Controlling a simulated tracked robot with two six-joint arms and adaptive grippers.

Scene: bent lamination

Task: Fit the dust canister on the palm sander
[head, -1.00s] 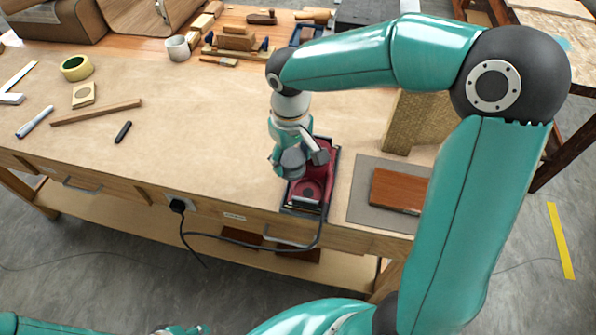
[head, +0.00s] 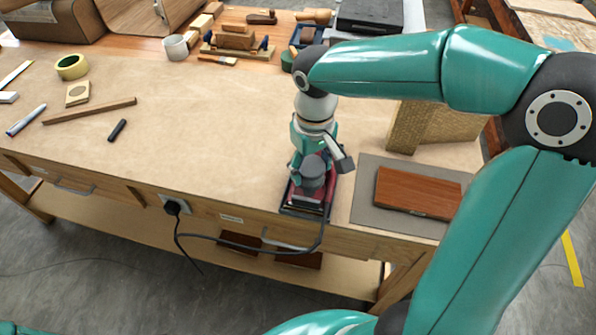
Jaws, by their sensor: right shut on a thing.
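The palm sander (head: 301,199) has a red body and a dark base, and sits at the front edge of the bench. My right gripper (head: 316,177) points down over the sander and covers much of it. It is shut on a dark grey rounded piece (head: 313,168), which looks like the dust canister. Gripper and sander overlap here, so I cannot tell whether the canister touches the sander or is seated. My left gripper is out of view.
A black cord (head: 250,240) runs from the sander to a socket (head: 173,206) on the bench front. A brown board (head: 418,191) lies on a grey mat (head: 365,205) to the right. A tan block (head: 405,125) stands behind it.

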